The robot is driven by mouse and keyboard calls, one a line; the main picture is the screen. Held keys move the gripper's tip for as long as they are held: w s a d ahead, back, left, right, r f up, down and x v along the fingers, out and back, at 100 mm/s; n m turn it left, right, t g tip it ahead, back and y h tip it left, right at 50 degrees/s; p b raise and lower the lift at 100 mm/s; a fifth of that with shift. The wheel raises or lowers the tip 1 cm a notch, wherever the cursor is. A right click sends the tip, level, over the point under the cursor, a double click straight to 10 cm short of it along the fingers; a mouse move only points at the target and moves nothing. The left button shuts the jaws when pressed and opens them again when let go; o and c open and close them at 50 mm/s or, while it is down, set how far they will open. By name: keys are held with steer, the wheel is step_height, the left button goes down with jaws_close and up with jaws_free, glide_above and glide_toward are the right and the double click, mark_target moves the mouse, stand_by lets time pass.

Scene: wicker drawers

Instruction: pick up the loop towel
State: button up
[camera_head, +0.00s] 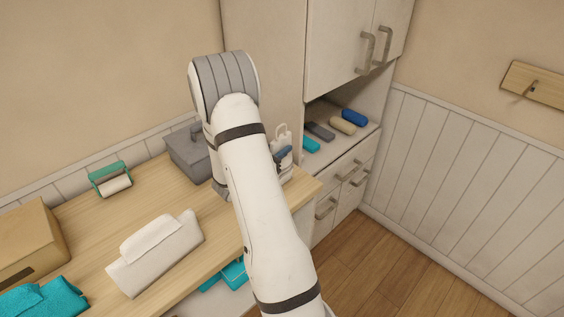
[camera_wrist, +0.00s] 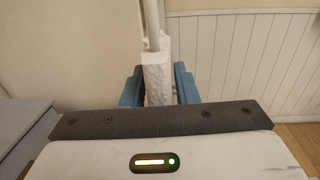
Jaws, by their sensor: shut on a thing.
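The loop towel (camera_wrist: 157,72) is white and textured, with a thin loop rising from its top. In the wrist view it stands between the two blue fingers of my gripper (camera_wrist: 158,88), which is shut on it. In the head view the towel (camera_head: 281,136) shows to the right of my arm, above the right end of the wooden counter, with a blue finger (camera_head: 283,154) against it. My arm hides part of the gripper there. I cannot tell whether the towel's bottom touches the counter.
The wooden counter (camera_head: 190,262) holds a grey box (camera_head: 187,152), a green-framed roll (camera_head: 111,180), a white folded cloth (camera_head: 155,253), a cardboard box (camera_head: 28,240) and a teal towel (camera_head: 42,299). Rolled towels (camera_head: 342,124) lie in the cabinet niche. The floor at right is clear.

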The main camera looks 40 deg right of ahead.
jaws_close()
steer(key=shift+r, duration=0.1)
